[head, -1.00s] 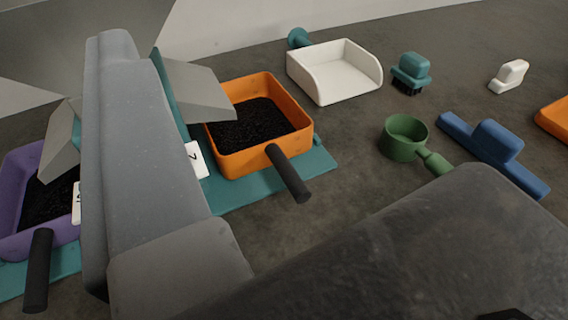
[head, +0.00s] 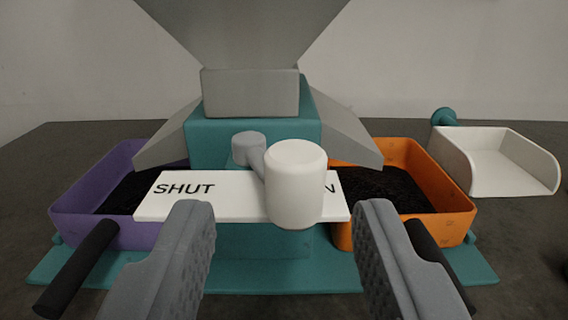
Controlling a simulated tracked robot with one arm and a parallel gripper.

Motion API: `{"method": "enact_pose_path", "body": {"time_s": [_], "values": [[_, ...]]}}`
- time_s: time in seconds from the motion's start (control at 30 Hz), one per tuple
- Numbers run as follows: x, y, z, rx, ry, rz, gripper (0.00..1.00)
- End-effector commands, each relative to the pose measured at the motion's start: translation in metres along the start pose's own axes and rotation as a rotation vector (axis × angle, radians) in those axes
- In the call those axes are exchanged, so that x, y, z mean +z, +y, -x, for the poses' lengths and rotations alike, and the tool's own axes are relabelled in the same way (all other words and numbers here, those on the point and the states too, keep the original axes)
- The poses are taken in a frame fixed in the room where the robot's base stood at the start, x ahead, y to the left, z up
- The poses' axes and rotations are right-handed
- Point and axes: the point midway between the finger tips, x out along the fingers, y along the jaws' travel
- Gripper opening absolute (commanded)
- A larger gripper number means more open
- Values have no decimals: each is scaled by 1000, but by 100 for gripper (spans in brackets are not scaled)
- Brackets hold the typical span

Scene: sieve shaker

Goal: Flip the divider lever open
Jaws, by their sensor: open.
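The divider lever has a white cylindrical knob (head: 296,183) on a short grey arm that runs from a grey pivot (head: 249,147). The knob is upright and leans to the right of the pivot. It hides most of the right-hand word on the white label plate (head: 240,210), leaving only an "N"; "SHUT" is readable on the left. My gripper (head: 284,212) is open and empty, with one finger on each side of the knob in the picture. Both fingers look apart from the knob, nearer the camera.
A grey hopper (head: 250,85) stands behind the lever on a teal body. A purple pan (head: 75,215) on the left and an orange pan (head: 440,222) on the right hold dark grains; black handles jut forward. A white scoop tray (head: 500,160) stands far right.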

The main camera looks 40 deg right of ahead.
Motion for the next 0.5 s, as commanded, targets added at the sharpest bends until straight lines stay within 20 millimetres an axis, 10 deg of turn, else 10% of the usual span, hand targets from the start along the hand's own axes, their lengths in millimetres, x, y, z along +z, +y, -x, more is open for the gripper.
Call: {"method": "enact_pose_path", "body": {"time_s": [0.5], "values": [[0,1,-45,2,1,0,41]]}}
